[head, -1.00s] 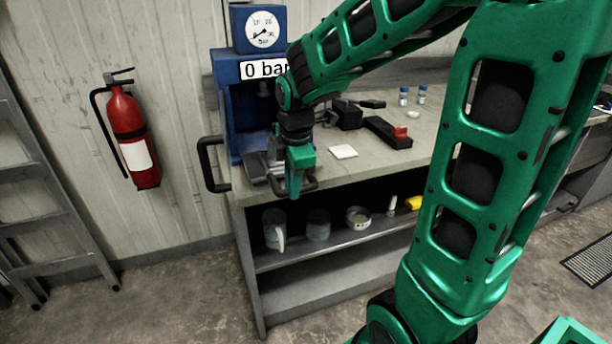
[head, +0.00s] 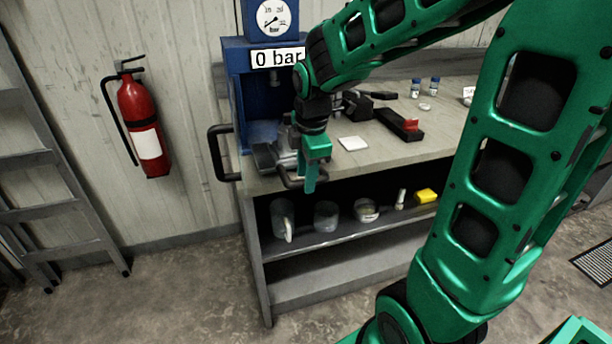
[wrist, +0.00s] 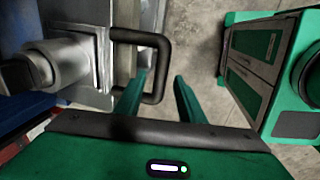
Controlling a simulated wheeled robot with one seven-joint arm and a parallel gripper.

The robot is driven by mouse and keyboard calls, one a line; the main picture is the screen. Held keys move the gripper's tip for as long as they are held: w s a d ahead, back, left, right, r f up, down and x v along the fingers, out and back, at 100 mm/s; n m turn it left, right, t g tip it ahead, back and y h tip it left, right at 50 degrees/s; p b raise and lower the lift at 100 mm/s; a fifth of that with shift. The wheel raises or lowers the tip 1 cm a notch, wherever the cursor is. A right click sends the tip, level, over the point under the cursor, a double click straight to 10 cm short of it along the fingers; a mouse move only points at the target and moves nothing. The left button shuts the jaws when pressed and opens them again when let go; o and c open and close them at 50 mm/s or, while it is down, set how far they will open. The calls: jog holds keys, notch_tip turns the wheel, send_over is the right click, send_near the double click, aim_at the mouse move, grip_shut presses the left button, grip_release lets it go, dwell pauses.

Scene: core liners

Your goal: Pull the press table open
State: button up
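The blue press (head: 250,100) stands on the left end of the workbench, with its grey metal table (head: 266,158) low at its front. A dark U-shaped handle (head: 288,182) sticks out at the table's front edge. In the wrist view the handle (wrist: 162,65) projects from a grey metal block (wrist: 80,60). My gripper (head: 309,188) points down at the handle. In the wrist view its two green fingers (wrist: 160,76) are apart, with the handle's outer bar between them. I see no clear contact. In the head view my gripper hides part of the handle.
A black side handle (head: 215,155) sticks out left of the press. On the bench (head: 385,155) are a white square (head: 353,143), a black tool with a red part (head: 402,124) and small bottles. A shelf below holds jugs and cups. A fire extinguisher (head: 145,125) hangs on the left wall.

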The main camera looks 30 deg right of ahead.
notch_tip(320, 180, up, 10)
jog(key=s, duration=0.2)
jog(key=shift+a, duration=0.1)
dwell(0.5)
jog(key=s+d+f+m, duration=0.3)
jog(key=s+m, duration=0.4)
jog(key=s+d+f+m+g, duration=0.1)
jog(key=s+d+f+m, duration=0.2)
jog(key=s+m, duration=0.4)
jog(key=s+d+f+m+g, duration=0.1)
jog(key=s+d+f+m, duration=0.2)
jog(key=s+m, duration=0.4)
jog(key=shift+m+y, duration=0.3)
jog(key=shift+m, duration=0.2)
jog(key=shift+s, duration=0.1)
jog(key=shift+w+f, duration=0.3)
jog(key=shift+w, duration=0.35)
